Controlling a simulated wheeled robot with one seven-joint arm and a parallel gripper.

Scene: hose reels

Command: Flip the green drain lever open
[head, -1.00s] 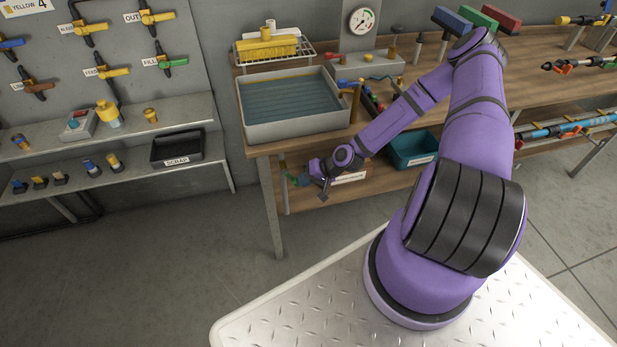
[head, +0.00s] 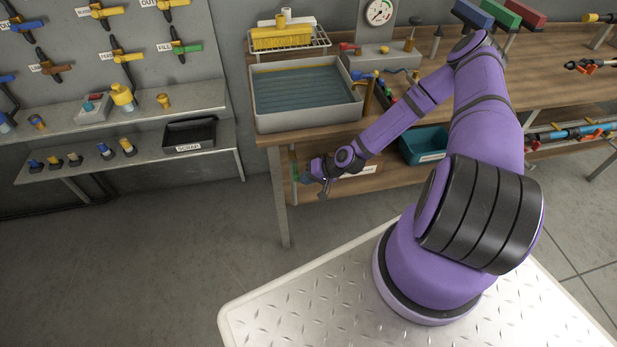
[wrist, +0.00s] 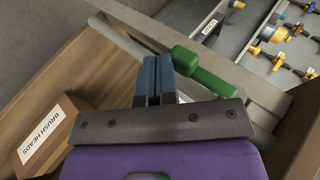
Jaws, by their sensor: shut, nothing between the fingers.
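The green drain lever (wrist: 205,72) shows in the wrist view as a thick green bar with a rounded end, just right of my fingertips. In the head view a thin strip of the lever (head: 294,166) shows by the bench's front left leg, below the grey water tank (head: 310,118). My gripper (wrist: 157,68) is shut, its two blue fingers together with nothing between them. Its fingertips lie close beside the lever's rounded end; I cannot tell if they touch. In the head view my gripper (head: 306,178) is beside the lever and hides part of it.
A box labelled BRUSH HEADS (wrist: 45,135) sits on the lower shelf left of my gripper in the wrist view. A teal bin (head: 422,146) stands farther right. The bench leg (head: 281,205) is close by. Floor left of the bench is clear.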

